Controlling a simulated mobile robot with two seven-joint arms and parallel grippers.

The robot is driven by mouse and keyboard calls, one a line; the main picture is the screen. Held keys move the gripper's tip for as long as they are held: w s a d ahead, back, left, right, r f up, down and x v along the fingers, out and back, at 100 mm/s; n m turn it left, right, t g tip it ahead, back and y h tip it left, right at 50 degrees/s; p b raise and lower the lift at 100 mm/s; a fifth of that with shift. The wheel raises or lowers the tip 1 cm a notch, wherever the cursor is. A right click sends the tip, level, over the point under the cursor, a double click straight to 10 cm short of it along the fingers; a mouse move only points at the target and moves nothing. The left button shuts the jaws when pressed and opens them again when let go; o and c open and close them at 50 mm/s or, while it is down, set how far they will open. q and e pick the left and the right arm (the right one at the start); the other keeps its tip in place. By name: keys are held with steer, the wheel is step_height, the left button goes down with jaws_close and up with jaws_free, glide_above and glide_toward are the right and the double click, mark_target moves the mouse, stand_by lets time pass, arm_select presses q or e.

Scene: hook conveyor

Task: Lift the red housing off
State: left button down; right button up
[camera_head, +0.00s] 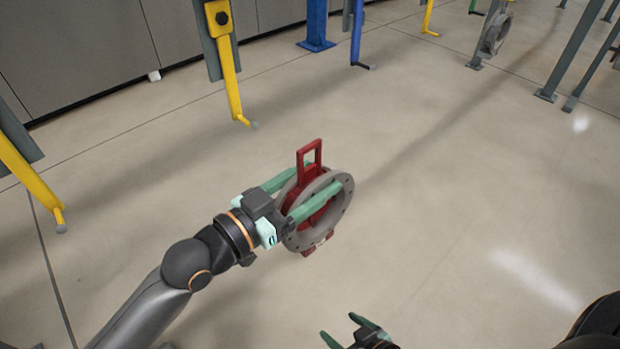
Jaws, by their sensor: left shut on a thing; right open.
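The red housing (311,153) shows as a red rectangular loop on top, a red middle and a red foot below. Grey flange rings (345,202) with small holes surround its middle. My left gripper (329,178) has its green fingers on both sides of the housing and is shut on it. The housing is upright and appears held clear of any hook, above the floor. The gripper and the near ring hide part of its middle. My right gripper (343,332) is open and empty at the bottom edge, lower than the housing.
Yellow hooks (231,85) hang at the upper left, another (35,185) at the left edge. A blue hook (357,35) hangs behind. A grey ring part (494,34) hangs at the upper right near grey posts (573,50). The floor (460,160) on the right is clear.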

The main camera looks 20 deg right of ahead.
arm_select(q)
steer(key=shift+s+d+r, duration=0.15)
steer(key=shift+s+r, duration=0.15)
steer(key=shift+s, duration=0.05)
steer(key=shift+f+b, duration=0.65)
steer(key=shift+f, duration=0.1)
arm_select(e)
steer(key=shift+s+d+f, duration=0.1)
steer(key=shift+s+f, duration=0.3)
steer(key=shift+f, duration=0.2)
arm_select(q)
steer(key=shift+s, duration=0.1)
arm_select(e)
steer(key=shift+r, duration=0.1)
arm_select(q)
steer(key=s+d+p, duration=0.2)
steer(key=s, duration=0.3)
steer(key=shift+s+d, duration=0.3)
steer(key=shift+s, duration=0.1)
arm_select(e)
steer(key=shift+r, duration=1.05)
